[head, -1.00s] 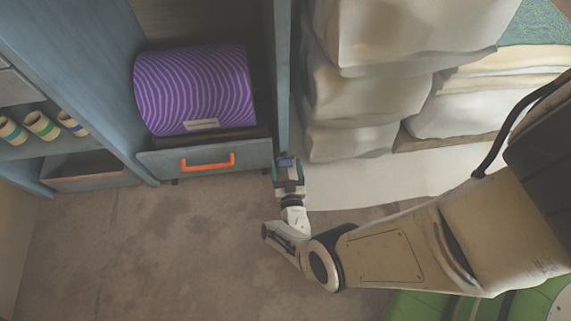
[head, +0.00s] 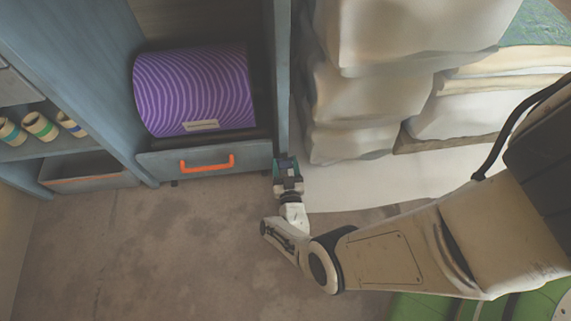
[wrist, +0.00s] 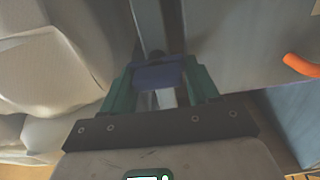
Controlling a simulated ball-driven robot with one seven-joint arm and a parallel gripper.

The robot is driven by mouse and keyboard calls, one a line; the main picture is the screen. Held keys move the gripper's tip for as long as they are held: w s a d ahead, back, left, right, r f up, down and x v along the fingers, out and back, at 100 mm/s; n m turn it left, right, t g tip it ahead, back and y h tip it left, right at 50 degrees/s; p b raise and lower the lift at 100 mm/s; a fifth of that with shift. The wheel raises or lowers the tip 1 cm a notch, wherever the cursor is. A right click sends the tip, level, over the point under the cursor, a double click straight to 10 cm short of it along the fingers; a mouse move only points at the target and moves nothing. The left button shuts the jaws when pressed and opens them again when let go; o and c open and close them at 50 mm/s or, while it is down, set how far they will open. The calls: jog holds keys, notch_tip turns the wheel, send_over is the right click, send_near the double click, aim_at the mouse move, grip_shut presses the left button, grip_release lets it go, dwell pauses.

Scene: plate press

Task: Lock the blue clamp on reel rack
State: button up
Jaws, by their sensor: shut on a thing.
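The blue clamp (wrist: 158,76) is a small dark-blue piece on the front edge of the rack's right upright. In the wrist view it sits between the green fingers of my gripper (wrist: 160,88), which is shut on it. In the head view my gripper (head: 287,168) is at the lower end of that upright and mostly hides the clamp. The grey-blue reel rack (head: 283,85) holds a purple striped reel (head: 195,88) above a drawer front with an orange handle (head: 207,163).
Stacked pale sacks (head: 365,85) stand close to the right of the upright, above a white sheet (head: 385,184). Rolls with coloured bands (head: 40,126) lie on a shelf at the left. The brown floor (head: 150,250) in front of the rack is clear.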

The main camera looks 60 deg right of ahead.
jog(key=shift+s+d+m, duration=0.2)
jog(key=shift+m, duration=0.1)
jog(key=m, duration=0.3)
jog(key=shift+s+d+m, duration=0.1)
jog(key=shift+s+m, duration=0.05)
jog(key=shift+m, duration=0.25)
jog(key=m, duration=0.4)
jog(key=shift+s+f+p, duration=0.1)
jog(key=shift+f+p, duration=0.05)
jog(key=shift+p, duration=0.15)
jog(key=m, duration=0.5)
jog(key=shift+s+d+f+m, duration=0.1)
jog(key=shift+f+m, duration=0.1)
jog(key=shift+m, duration=0.1)
jog(key=shift+f+m, duration=0.1)
jog(key=shift+m, duration=1.8)
jog(key=o, duration=0.9)
